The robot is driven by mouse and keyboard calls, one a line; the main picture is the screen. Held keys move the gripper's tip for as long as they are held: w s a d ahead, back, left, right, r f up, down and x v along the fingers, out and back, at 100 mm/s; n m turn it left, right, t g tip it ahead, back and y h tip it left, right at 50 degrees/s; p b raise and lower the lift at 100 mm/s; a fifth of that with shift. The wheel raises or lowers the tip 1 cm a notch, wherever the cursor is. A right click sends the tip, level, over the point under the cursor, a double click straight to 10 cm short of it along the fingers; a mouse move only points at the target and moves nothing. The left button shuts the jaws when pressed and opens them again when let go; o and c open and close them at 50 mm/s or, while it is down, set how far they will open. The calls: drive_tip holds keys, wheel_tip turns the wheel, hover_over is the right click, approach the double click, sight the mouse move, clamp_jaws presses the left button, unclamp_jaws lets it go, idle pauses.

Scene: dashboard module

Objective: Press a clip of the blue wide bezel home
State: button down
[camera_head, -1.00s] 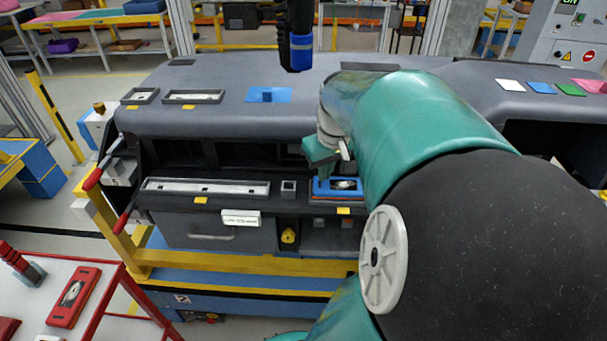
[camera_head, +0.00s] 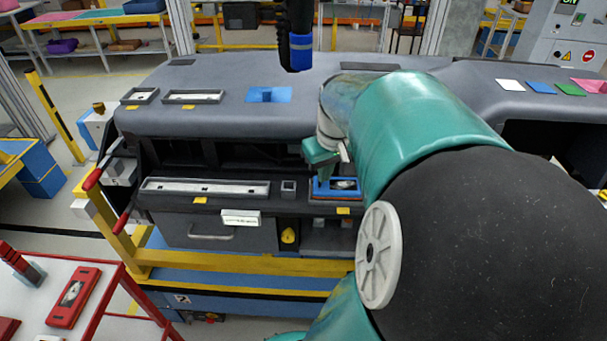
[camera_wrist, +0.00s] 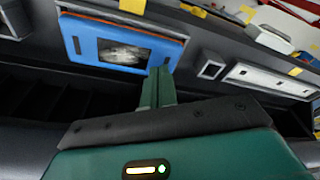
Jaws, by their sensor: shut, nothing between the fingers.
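The blue wide bezel (camera_head: 323,188) sits at the right end of the dashboard's lower shelf, partly hidden behind my arm in the head view. In the wrist view the bezel (camera_wrist: 84,44) is a blue frame around a dark window with a pale, blurred picture, and an orange-red edge shows along its far side. My gripper (camera_head: 318,165) is shut and empty. In the wrist view its green fingertips (camera_wrist: 159,72) overlap the bezel's near edge, close to its right corner. I cannot tell whether they touch it. The clips are too small to make out.
A long pale-framed panel (camera_head: 205,181) and a small square socket (camera_head: 288,187) lie left of the bezel. The dashboard top (camera_head: 225,118) overhangs the shelf. A yellow rail (camera_head: 240,285) runs in front. A red-framed table (camera_head: 120,290) stands at the lower left.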

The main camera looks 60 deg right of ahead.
drive_tip(key=shift+f, duration=0.8)
idle(1.4)
idle(0.5)
wheel_tip(320, 180, up, 8)
idle(0.7)
